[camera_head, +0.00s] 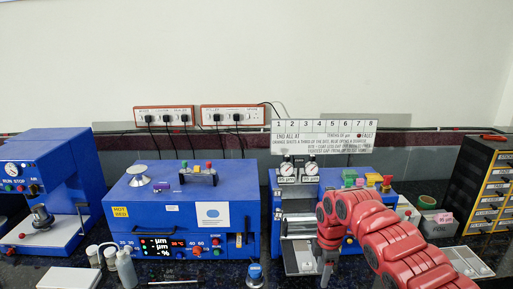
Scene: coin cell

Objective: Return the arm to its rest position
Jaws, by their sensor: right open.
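My right arm (395,245) is red and comes in from the lower right. It bends over in front of the blue machine with two gauges (276,215) at centre right. My right gripper (326,274) hangs from it, pointing down, above the front of that machine's light tray. Its jaws are open and I see nothing held in them. The arm hides part of the machine's right side. My left gripper does not show.
A wide blue oven-like machine (180,223) stands at centre left, and another blue machine (52,175) at far left. A drawer cabinet (486,190) stands at far right. Dark counter shows between them.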

